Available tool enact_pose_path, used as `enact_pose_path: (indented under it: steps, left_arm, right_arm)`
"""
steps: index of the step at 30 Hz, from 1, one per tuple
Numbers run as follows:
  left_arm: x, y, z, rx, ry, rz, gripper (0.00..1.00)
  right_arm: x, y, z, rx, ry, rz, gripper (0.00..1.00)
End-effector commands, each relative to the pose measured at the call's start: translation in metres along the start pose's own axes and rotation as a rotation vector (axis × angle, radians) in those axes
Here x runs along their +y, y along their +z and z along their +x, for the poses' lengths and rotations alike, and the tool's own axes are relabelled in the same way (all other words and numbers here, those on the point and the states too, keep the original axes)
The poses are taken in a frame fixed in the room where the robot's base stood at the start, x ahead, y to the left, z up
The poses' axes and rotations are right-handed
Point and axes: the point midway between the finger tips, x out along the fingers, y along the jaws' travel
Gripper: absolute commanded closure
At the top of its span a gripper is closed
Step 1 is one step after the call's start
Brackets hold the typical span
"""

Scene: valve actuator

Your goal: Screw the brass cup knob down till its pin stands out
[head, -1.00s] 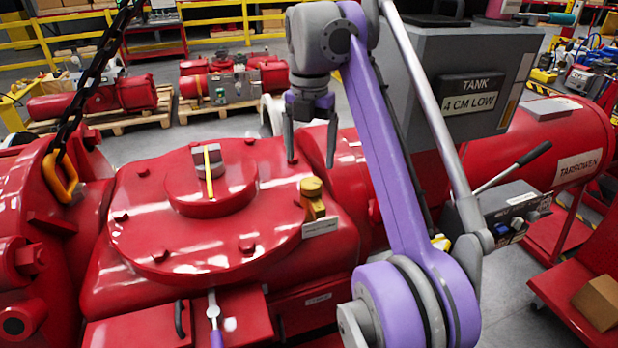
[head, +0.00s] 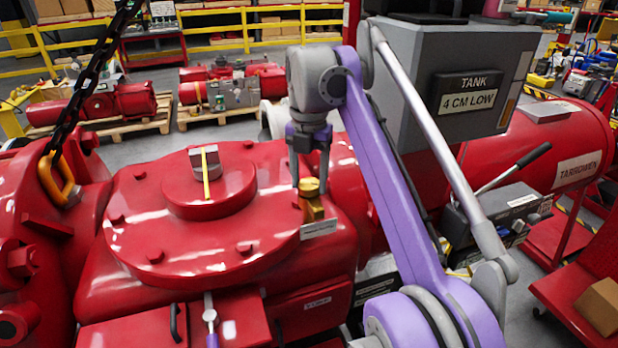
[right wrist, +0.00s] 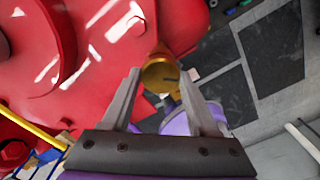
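The brass cup knob (head: 311,205) stands upright at the right edge of the big red actuator housing (head: 140,235), beside a small label plate. My right gripper (head: 310,185) points down over it, with its fingers on either side of the knob's top. In the right wrist view the knob (right wrist: 160,74) shows between the two spread fingertips of the right gripper (right wrist: 162,74), with narrow gaps at both sides. A small dark mark shows on its top; I cannot make out a pin standing out.
A round raised cover (head: 240,200) with a grey block and yellow stripe sits left of the knob. A black chain with a yellow hook (head: 62,180) hangs at the left. A grey tank box (head: 465,60) and a control box with a lever (head: 515,205) stand at the right.

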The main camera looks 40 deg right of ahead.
Motion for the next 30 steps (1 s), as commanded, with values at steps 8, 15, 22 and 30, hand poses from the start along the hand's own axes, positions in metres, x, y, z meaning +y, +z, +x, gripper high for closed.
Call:
enact_pose_path:
  steps: [8, 15, 22, 30]
  left_arm:
    - [0.0, 0.0, 0.0, 0.0, 0.0, 0.0, 0.5]
    - [0.0, -0.003, -0.002, 0.003, 0.0, 0.0, 0.5]
    - [0.0, -0.011, -0.007, 0.012, 0.0, 0.0, 0.5]
    - [0.0, -0.024, -0.015, 0.027, 0.0, 0.0, 0.5]
  right_arm:
    - [0.0, 0.001, 0.0, -0.002, 0.001, 0.001, 0.96]
    - [0.0, 0.001, -0.001, -0.002, 0.001, 0.039, 0.96]
    - [0.001, 0.001, -0.002, -0.002, 0.002, 0.169, 0.96]
    - [0.001, 0.001, -0.003, -0.003, 0.002, 0.413, 0.96]
